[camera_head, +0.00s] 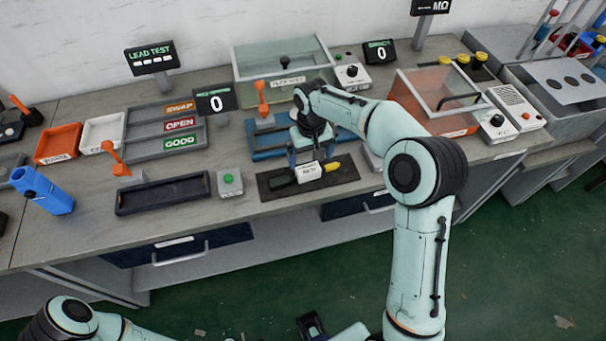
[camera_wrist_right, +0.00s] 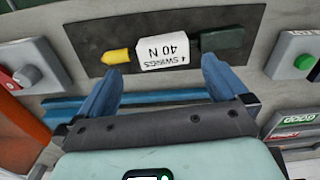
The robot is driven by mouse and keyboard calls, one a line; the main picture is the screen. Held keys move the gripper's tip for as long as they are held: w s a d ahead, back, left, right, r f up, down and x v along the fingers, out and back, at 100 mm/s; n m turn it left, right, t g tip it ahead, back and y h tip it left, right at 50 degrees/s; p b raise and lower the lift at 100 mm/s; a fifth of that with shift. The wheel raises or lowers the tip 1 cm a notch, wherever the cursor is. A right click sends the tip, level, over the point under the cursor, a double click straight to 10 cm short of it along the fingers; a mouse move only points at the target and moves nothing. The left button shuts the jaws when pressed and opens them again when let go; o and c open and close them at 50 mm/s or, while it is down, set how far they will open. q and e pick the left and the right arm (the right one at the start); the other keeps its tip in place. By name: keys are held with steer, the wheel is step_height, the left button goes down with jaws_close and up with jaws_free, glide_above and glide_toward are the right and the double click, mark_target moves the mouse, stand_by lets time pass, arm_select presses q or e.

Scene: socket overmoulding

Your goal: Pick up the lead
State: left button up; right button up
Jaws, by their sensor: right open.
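A black mat (camera_head: 345,172) lies near the front of the bench; it fills the upper part of the right wrist view (camera_wrist_right: 85,30). On it lies what looks like the lead, with a yellow end (camera_wrist_right: 118,56), a dark green end (camera_wrist_right: 222,40) and a white tag reading "4 SWINGS 40 N" (camera_wrist_right: 163,47) across its middle. In the head view the tag (camera_head: 308,172) also shows. My right gripper (camera_head: 311,157) is open, its blue fingers apart just behind the tag (camera_wrist_right: 163,82), holding nothing. A dark part at the bottom (camera_head: 311,325) may be my left gripper; its jaws are unclear.
A blue tray (camera_head: 262,140) lies behind the mat. A green-button box (camera_head: 230,183) and an empty dark tray (camera_head: 162,194) stand left of it. Behind are a clear-lidded box (camera_head: 285,60) and an orange lever (camera_head: 262,100). An orange clear-lidded box (camera_head: 440,100) stands right.

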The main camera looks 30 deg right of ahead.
mark_target(308, 168)
steer(key=f, duration=0.4)
steer(key=shift+a+f, duration=0.2)
steer(key=shift+f, duration=0.2)
steer(key=c, duration=1.1)
steer(key=shift+r, duration=0.2)
